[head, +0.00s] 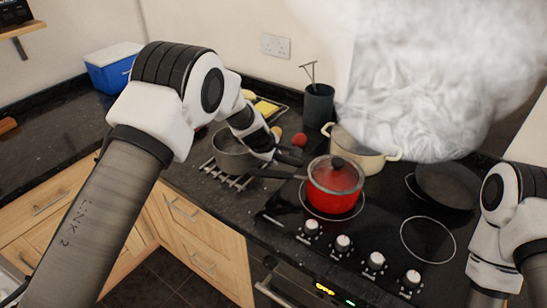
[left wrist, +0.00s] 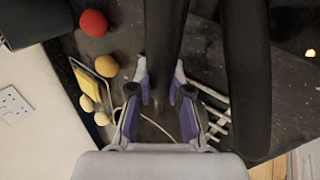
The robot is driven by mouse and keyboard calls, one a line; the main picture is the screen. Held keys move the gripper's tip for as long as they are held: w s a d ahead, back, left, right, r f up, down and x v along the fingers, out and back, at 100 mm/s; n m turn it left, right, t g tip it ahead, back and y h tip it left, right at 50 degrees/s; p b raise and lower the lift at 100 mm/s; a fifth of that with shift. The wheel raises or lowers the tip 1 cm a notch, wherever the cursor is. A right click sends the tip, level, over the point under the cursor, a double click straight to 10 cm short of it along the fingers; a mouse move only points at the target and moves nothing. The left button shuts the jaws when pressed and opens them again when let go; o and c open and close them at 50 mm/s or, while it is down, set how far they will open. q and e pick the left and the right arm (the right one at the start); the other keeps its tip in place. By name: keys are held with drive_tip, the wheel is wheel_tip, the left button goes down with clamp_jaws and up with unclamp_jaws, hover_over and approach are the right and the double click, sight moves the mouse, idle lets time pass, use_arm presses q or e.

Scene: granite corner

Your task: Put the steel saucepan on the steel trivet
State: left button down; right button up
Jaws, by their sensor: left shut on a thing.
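The steel saucepan (head: 232,158) is at the counter's corner in the head view, over the back part of the steel trivet (head: 239,183). Trivet bars show at its front and left. I cannot tell whether the pan rests on them or hangs just above. My left gripper (head: 287,157) is shut on the saucepan's dark handle, right of the pan. In the left wrist view the handle (left wrist: 166,45) runs between the fingers (left wrist: 160,100), and some trivet bars (left wrist: 217,115) show beside them. My right gripper is out of view; only my right arm shows.
A red lidded pot (head: 335,190) stands on the hob, its dark handle (head: 277,174) reaching left close to my gripper. A cream pot (head: 362,155) and a dark frying pan (head: 447,186) stand behind. A red ball (head: 300,139) and utensil holder (head: 318,105) are near. Steam hides the upper right.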

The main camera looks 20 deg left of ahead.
use_arm(q)
drive_tip(key=shift+s+a+r, duration=0.1)
drive_tip(key=shift+s, duration=0.2)
drive_tip(key=c, duration=1.1)
unclamp_jaws()
drive_tip(key=shift+w, duration=0.1)
drive_tip(key=b+v, duration=0.2)
drive_tip(key=v, duration=1)
